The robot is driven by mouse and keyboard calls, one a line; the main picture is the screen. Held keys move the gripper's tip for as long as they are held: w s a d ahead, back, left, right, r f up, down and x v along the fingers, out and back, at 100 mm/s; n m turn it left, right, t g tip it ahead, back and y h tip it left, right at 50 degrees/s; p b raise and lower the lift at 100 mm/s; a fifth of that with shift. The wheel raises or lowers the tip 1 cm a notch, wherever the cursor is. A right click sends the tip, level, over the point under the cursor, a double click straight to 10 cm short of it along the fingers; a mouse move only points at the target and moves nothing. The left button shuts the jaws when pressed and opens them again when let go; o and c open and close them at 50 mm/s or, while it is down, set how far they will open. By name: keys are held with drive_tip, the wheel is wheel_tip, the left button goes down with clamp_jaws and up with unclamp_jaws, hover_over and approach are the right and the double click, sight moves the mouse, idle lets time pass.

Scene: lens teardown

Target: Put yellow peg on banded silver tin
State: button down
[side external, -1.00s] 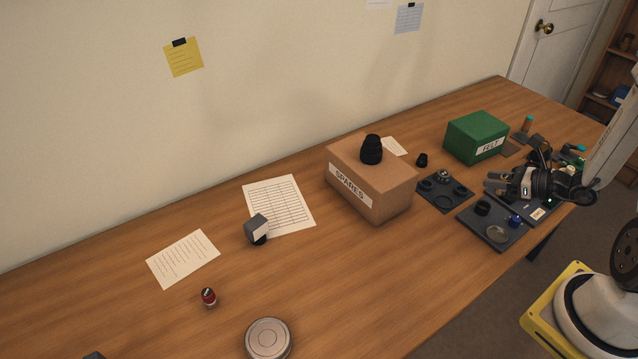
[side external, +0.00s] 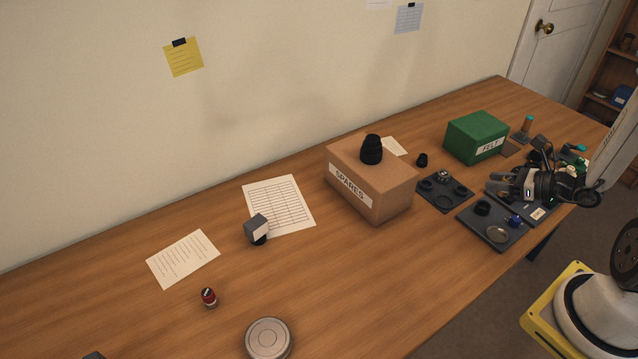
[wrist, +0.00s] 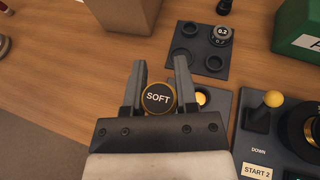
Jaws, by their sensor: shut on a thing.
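The silver tin (side external: 268,338) stands at the front of the table in the side view, its round lid upward; its edge shows at the left border of the wrist view (wrist: 3,45). My gripper (side external: 488,188) is over the dark trays at the right, far from the tin. In the wrist view my gripper (wrist: 160,72) is shut on a round piece (wrist: 158,98) with a yellow-gold rim and a black face marked SOFT. Its lower part is hidden, so I cannot tell whether it is the peg. A small yellow round top (wrist: 201,98) shows right of the fingers.
A brown SPARES box (side external: 368,185) with a black piece (side external: 371,149) on top stands between my gripper and the left side. A green FELT box (side external: 477,137) is behind. A red-capped item (side external: 209,298) stands near the tin. The front middle is clear.

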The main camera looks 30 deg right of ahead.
drive_tip(key=w+a+r+n+g+y, duration=0.1)
drive_tip(key=w+a+n+g+y, duration=0.15)
drive_tip(key=a, duration=0.65)
drive_tip(key=w+a+n+g+y, duration=0.2)
drive_tip(key=a+n+y, duration=0.15)
drive_tip(key=a, duration=0.55)
drive_tip(key=w+a+r+n+g+y, duration=0.1)
drive_tip(key=w+a+n+g+y, duration=0.15)
drive_tip(key=a, duration=0.65)
drive_tip(key=s+a+n+g, duration=0.4)
drive_tip(key=s+a, duration=0.3)
drive_tip(key=a, duration=0.4)
drive_tip(key=s+a+n+g, duration=0.5)
drive_tip(key=s+a+g, duration=0.1)
drive_tip(key=a, duration=0.5)
drive_tip(key=shift+s+a+r, duration=0.3)
drive_tip(key=shift+s+r, duration=0.15)
drive_tip(key=shift+s, duration=0.1)
drive_tip(key=shift+w+n, duration=0.1)
drive_tip(key=shift+n, duration=0.15)
hover_over(263, 346)
drive_tip(key=f, duration=0.8)
drive_tip(key=shift+s+d+f, duration=0.15)
drive_tip(key=shift+s+d, duration=0.1)
drive_tip(key=shift+s, duration=0.15)
drive_tip(key=shift+w+a+f, duration=0.3)
drive_tip(key=shift+w+f, duration=0.05)
drive_tip(key=shift+f, duration=0.2)
